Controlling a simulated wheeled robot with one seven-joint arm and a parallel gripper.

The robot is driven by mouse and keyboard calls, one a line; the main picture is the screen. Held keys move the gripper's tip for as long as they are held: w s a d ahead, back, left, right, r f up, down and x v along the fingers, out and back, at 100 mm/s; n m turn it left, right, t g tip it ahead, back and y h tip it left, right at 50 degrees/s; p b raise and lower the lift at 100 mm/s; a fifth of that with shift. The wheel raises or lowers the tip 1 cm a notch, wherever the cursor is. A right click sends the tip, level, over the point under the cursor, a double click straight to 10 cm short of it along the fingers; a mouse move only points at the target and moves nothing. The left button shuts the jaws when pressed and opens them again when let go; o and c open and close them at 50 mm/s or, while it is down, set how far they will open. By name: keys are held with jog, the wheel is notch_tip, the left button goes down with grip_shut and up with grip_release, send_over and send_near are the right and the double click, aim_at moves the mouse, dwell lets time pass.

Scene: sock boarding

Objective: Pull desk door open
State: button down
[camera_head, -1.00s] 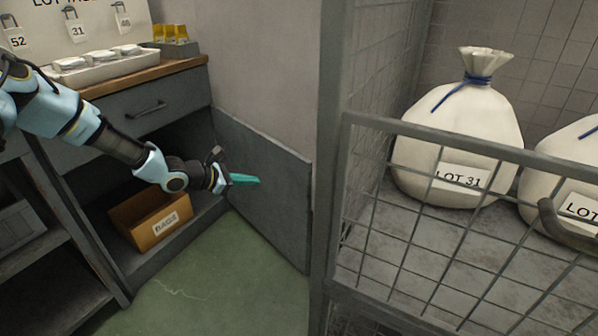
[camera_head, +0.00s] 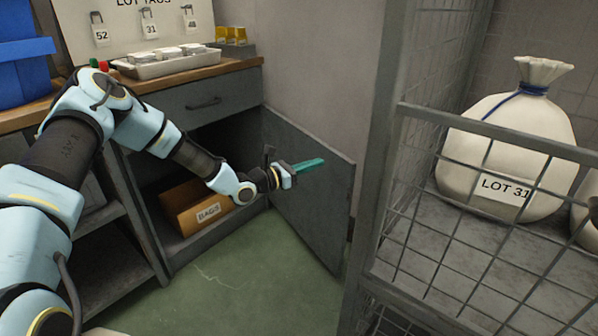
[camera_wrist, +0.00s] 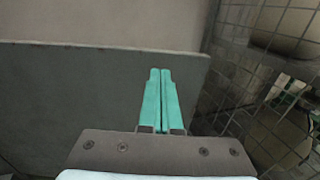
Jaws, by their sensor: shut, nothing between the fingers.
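The desk door (camera_head: 312,200) is a grey panel. It stands swung well open from the desk's right side, in front of the wall. It fills much of the wrist view (camera_wrist: 60,100) too. My gripper (camera_head: 322,162), with teal fingers, is shut and empty. In the head view it is in front of the door's inner face, near its upper part; I cannot tell whether it touches. In the wrist view the shut fingers (camera_wrist: 161,75) point along the panel toward its edge. The desk's compartment is open, and a cardboard box labelled BAGS (camera_head: 185,212) sits inside.
A wire cage (camera_head: 480,150) with a white sack marked LOT 31 (camera_head: 505,150) stands at the right, close beyond the door's free edge. A drawer (camera_head: 210,103) above the compartment is shut. Green floor (camera_head: 225,285) in front of the desk is clear.

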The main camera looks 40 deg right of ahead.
aim_at(334, 157)
jog(key=shift+s+d, duration=0.15)
jog(key=shift+d, duration=1.9)
jog(key=shift+d, duration=0.1)
